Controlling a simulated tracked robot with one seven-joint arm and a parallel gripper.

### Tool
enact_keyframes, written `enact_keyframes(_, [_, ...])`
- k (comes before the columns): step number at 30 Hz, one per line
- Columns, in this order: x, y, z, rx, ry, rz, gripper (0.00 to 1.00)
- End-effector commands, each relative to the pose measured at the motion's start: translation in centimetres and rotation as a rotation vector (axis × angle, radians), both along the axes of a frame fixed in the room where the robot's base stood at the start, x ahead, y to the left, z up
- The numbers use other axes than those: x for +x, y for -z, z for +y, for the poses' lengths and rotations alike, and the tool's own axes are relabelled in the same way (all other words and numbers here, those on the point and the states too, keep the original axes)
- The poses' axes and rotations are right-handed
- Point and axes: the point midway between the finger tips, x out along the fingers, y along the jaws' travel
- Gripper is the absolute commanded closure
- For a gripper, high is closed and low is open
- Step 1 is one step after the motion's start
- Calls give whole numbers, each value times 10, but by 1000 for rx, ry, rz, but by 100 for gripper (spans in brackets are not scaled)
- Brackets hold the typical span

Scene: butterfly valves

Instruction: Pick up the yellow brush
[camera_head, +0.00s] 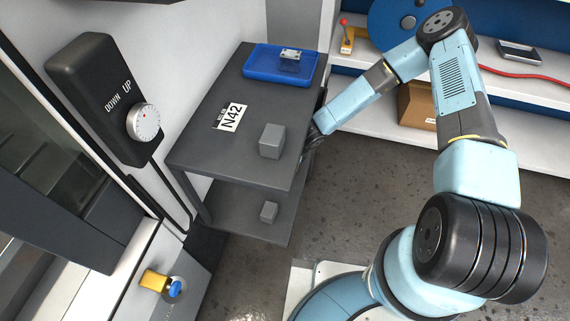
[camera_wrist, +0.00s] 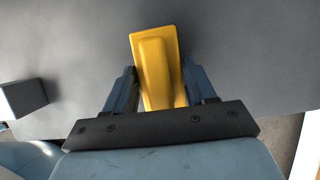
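The yellow brush (camera_wrist: 157,66) lies between the two fingers of my gripper (camera_wrist: 160,70) in the wrist view. It is slightly tilted, its far end reaches past the fingertips, and its near end runs behind the black gripper bar. The fingers are close along both sides of it; I cannot tell whether they press on it. Behind it is a plain grey surface (camera_wrist: 80,30). In the head view the end of my arm goes down by the right edge of the grey table. The fingertips and the brush are hidden there.
The two-level grey table (camera_head: 200,150) carries a grey cube (camera_head: 272,140), an N42 label and a blue tray (camera_head: 250,74). Another grey cube (camera_head: 268,212) is on its lower shelf. A grey cube (camera_wrist: 22,97) shows left of my gripper in the wrist view. White shelves (camera_head: 380,150) stand behind.

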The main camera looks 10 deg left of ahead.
Motion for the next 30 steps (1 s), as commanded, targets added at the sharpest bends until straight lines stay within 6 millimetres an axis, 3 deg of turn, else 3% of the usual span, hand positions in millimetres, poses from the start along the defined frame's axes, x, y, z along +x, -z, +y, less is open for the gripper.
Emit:
enact_keyframes(13, [0, 0, -1, 0, 1, -1, 87])
enact_keyframes(23, [1, -8, -1, 0, 2, -1, 87])
enact_keyframes(30, [-3, -41, -8, 0, 0, -3, 87])
